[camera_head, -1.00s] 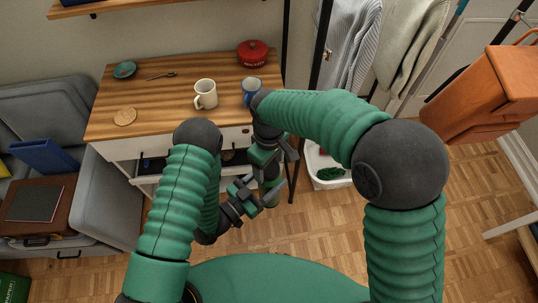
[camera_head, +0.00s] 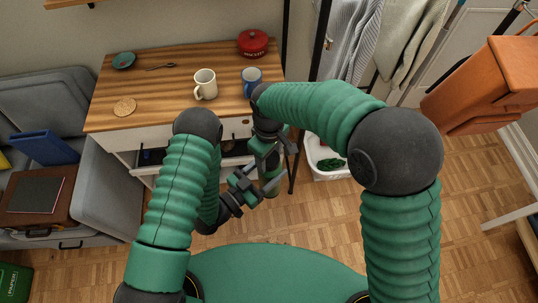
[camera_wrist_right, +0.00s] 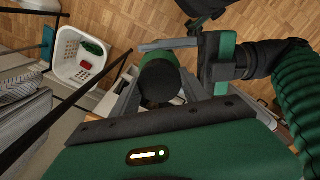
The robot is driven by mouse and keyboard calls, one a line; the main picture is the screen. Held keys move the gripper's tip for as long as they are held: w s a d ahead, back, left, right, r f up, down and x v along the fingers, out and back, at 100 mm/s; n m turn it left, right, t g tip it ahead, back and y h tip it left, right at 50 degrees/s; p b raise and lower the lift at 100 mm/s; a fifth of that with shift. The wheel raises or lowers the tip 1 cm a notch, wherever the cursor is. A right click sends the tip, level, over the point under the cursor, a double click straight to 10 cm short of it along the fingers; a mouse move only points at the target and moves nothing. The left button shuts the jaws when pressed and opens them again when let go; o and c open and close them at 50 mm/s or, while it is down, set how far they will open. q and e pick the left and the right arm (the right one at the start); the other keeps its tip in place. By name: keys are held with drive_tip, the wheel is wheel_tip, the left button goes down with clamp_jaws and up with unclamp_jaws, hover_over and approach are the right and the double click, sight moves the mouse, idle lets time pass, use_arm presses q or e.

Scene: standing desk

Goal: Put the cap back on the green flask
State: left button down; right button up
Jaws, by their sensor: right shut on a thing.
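The green flask (camera_head: 271,184) is held in the air in front of the desk. My left gripper (camera_head: 258,187) reaches in from the left and is shut on it. In the right wrist view the flask's green body (camera_wrist_right: 163,60) shows behind a round black cap (camera_wrist_right: 160,86). My right gripper (camera_head: 268,158) is above the flask, and its fingers (camera_wrist_right: 158,92) are shut on the cap, one on each side. The cap is over the flask's top. I cannot tell whether it is seated or a gap remains.
The wooden desk (camera_head: 160,88) bears a cream mug (camera_head: 205,86), a blue cup (camera_head: 251,82), a red pot (camera_head: 253,42), a coaster (camera_head: 125,107) and a teal dish (camera_head: 124,61). A drawer below is open. A white basket (camera_head: 325,160) stands on the floor to the right.

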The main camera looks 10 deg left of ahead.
drive_tip(key=shift+m, duration=0.5)
drive_tip(key=o, duration=1.6)
drive_tip(key=shift+o, duration=0.2)
wheel_tip(320, 180, up, 12)
drive_tip(key=shift+w, duration=0.1)
